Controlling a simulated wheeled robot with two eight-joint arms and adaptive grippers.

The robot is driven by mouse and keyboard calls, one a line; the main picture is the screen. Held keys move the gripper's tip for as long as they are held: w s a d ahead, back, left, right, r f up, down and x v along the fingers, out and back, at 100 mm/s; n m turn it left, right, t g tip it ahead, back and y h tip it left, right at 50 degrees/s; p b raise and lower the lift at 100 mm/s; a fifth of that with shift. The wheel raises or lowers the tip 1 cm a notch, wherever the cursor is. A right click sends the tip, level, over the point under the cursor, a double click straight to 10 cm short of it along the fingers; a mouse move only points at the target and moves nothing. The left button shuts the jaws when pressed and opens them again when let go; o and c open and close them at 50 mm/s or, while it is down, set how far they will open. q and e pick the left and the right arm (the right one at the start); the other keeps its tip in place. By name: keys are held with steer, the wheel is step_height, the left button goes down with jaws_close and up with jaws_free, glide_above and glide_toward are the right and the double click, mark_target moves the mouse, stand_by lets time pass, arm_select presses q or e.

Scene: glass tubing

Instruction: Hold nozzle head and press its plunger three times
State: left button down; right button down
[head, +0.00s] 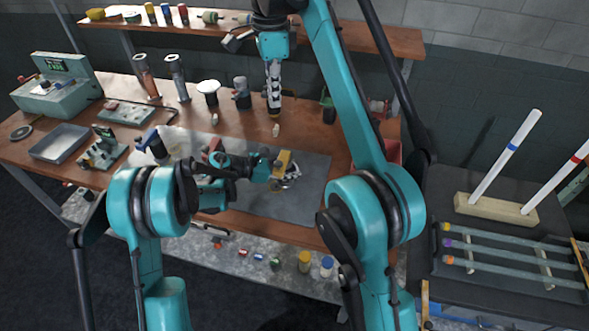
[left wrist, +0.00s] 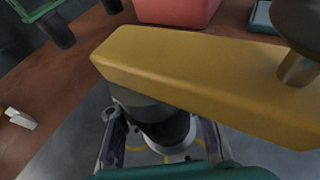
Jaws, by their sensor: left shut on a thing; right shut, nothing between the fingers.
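The left wrist view shows the yellow bar (left wrist: 190,78) close up, above a dark round body (left wrist: 160,122). A dark knob (left wrist: 308,28) on a brass stem, apparently the plunger, rises from the bar's right end. My left gripper (head: 284,181) is shut on the nozzle head; its fingers (left wrist: 160,145) flank the dark body. My right gripper (head: 274,112) points down, shut and empty, behind and above the nozzle head and apart from it.
The grey mat (head: 305,200) is bare around the nozzle head. Small pale pieces (head: 276,130) stand on the brown workbench (head: 320,127) behind it. A red bin (head: 391,152) sits at the bench's right. Metal cylinders (head: 178,78) and a grey tray (head: 60,143) are at left.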

arm_select(q)
steer(key=c, duration=0.9)
jaws_free()
